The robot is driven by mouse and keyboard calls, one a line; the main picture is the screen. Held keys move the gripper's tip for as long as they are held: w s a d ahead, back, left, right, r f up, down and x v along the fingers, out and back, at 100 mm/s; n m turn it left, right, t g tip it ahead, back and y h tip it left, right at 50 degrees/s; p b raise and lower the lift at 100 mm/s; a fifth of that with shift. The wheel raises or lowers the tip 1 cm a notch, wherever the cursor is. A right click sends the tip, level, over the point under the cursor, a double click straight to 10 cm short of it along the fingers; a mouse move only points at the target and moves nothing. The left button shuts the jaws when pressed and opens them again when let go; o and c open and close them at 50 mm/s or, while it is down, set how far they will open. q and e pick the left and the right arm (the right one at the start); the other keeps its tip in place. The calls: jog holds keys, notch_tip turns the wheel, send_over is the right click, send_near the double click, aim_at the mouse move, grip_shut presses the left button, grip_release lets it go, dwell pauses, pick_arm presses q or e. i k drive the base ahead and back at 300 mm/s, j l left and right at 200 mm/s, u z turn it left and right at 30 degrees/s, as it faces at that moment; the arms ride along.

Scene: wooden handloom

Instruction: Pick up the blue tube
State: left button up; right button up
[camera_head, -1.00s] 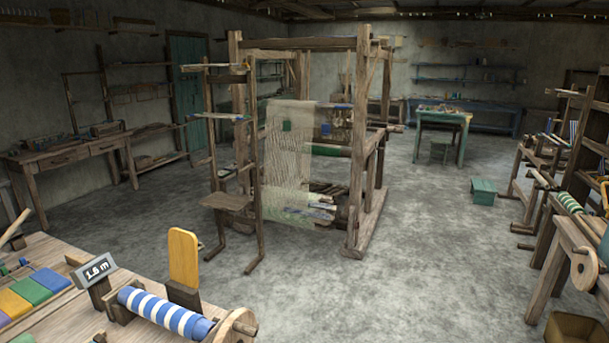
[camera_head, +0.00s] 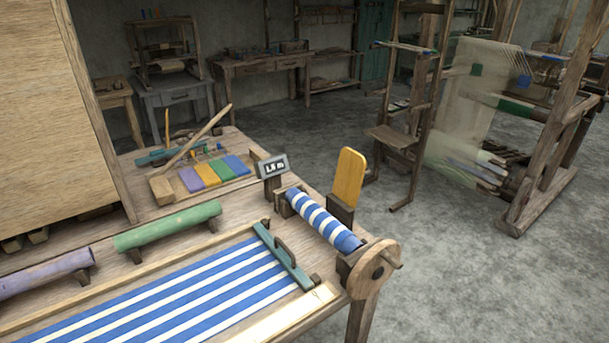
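No plain blue tube can be made out in the head view. A blue-and-white striped cloth roll (camera_head: 322,221) sits on a wooden roller with a round crank wheel (camera_head: 375,269) at the table's right end. A green tube (camera_head: 168,226) rests on small supports on the wooden table. A purple tube (camera_head: 44,274) lies to its left, cut off by the picture's left edge. Neither of my grippers is in view.
Striped blue-and-white cloth (camera_head: 170,297) lies stretched across the table front, with a teal bar (camera_head: 283,255) at its right end. A wooden panel (camera_head: 52,110) blocks the left. A loom (camera_head: 545,130) stands at the back right. The grey floor (camera_head: 450,270) between is clear.

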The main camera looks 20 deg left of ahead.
aim_at(337, 235)
jog(key=i+l+u, duration=0.15)
jog(key=u, duration=0.3)
jog(key=i+l+u, duration=0.15)
jog(key=u, duration=0.3)
jog(key=i+l+u, duration=0.1)
jog(key=l+u, duration=0.2)
jog(key=u, duration=0.15)
jog(key=l+u, duration=0.3)
jog(key=u, duration=0.15)
jog(key=i+l+u, duration=0.1)
jog(key=l+u, duration=0.2)
jog(key=u, duration=0.15)
jog(key=l, duration=0.45)
jog(key=l+u, duration=0.15)
jog(key=l, duration=0.3)
jog(key=k+l, duration=0.15)
jog(key=l, duration=0.25)
jog(key=l+u, duration=0.15)
jog(key=l, duration=0.3)
jog(key=k+l, duration=0.1)
jog(key=l, duration=0.35)
jog(key=k+l+u, duration=0.1)
jog(key=l, duration=0.3)
jog(key=k+l+u, duration=0.1)
jog(key=l, duration=0.35)
jog(key=k+l, duration=0.1)
jog(key=l, duration=0.3)
jog(key=u, duration=0.05)
